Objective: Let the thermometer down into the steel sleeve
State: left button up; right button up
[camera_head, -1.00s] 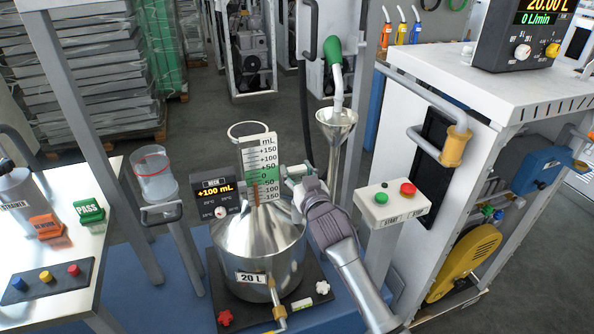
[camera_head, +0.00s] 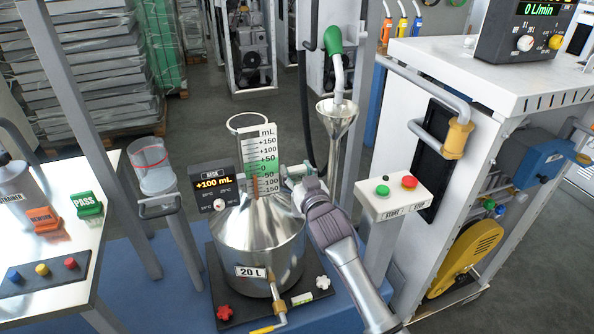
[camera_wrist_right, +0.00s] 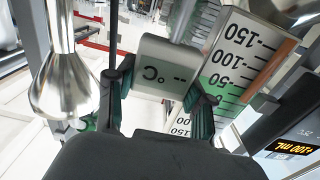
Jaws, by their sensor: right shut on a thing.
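My right gripper (camera_head: 290,178) is beside the scale plate above the steel 20 L can (camera_head: 258,242). In the right wrist view the gripper (camera_wrist_right: 160,92) is shut on the thermometer (camera_wrist_right: 162,72), a grey block with a "-- °C" display. Its metal stem (camera_wrist_right: 186,22) runs out of the top of the picture, and its tip cannot be seen. In the head view the hand mostly hides the thermometer. I cannot pick out the steel sleeve in either view. My left gripper is not in view.
The green-and-white scale plate (camera_head: 263,155) stands close to my right gripper. A steel funnel (camera_head: 337,115) and a button box (camera_head: 392,192) are to the right. A small display (camera_head: 212,187) and a clear beaker (camera_head: 155,170) are to the left.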

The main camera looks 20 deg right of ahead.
jog(key=shift+f+b, duration=0.35)
jog(key=shift+f, duration=0.2)
jog(key=o, duration=1.2)
jog(key=shift+d, duration=0.1)
jog(key=shift+o, duration=0.2)
jog(key=shift+s, duration=0.15)
jog(key=s, duration=1.1)
jog(key=shift+s, duration=0.4)
jog(key=shift+d, duration=0.1)
